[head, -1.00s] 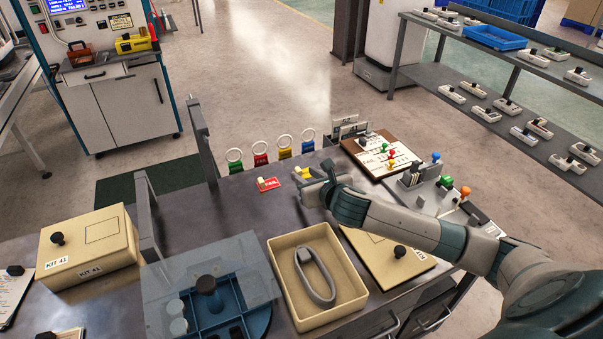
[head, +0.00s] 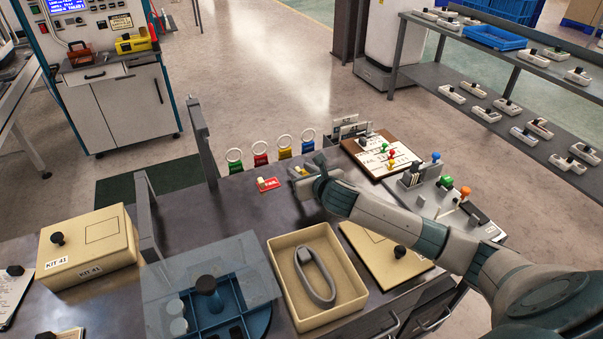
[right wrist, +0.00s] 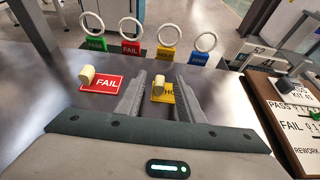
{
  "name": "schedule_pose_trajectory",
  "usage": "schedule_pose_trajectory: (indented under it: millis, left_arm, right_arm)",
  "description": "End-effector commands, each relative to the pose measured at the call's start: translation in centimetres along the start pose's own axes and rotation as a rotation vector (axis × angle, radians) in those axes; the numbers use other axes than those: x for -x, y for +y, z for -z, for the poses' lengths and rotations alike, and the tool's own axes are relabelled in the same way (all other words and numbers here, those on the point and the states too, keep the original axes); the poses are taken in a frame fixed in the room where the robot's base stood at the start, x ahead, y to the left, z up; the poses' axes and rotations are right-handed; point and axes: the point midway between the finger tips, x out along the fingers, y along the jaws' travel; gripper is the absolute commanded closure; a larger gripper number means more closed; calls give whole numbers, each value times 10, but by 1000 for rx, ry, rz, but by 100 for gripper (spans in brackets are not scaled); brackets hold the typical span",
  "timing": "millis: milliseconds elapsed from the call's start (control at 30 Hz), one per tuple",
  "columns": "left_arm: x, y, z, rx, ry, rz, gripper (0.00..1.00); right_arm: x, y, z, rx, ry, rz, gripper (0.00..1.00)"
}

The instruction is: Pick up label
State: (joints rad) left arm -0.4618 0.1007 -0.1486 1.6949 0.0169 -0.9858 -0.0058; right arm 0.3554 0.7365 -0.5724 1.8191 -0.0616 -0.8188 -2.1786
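A yellow label (right wrist: 172,113) with a cream knob (right wrist: 158,84) lies flat on the dark table, its text partly hidden. A red FAIL label (right wrist: 104,86) with a cream knob lies to its left; it also shows in the head view (head: 268,184). My right gripper (right wrist: 160,80) is open, with one finger on each side of the yellow label and its knob; I cannot tell if they touch. In the head view my right gripper (head: 301,180) covers most of the yellow label. My left gripper is not in view.
Green, red, yellow and blue ring-topped tags (head: 260,154) stand along the table's far edge. A PASS/FAIL board (head: 382,155) and a tray with colored knobs (head: 425,190) are to the right. A beige tray (head: 278,268) holding a grey loop is nearer.

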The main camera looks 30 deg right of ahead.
Motion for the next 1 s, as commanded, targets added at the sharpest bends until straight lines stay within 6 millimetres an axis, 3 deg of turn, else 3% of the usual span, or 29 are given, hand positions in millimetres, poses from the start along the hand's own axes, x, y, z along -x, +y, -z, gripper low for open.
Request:
schedule_pose_trajectory:
  millis: [267, 400, 767, 1000]
  left_arm:
    - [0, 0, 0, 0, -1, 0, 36]
    - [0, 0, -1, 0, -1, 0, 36]
    - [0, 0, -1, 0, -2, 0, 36]
    - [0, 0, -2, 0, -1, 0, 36]
  right_arm:
    - [0, 0, 0, 0, 0, 0, 68]
    - [0, 0, 0, 0, 0, 0, 100]
    - [1, 0, -1, 0, 0, 0, 100]
    - [6, 0, -15, 1, -2, -1, 100]
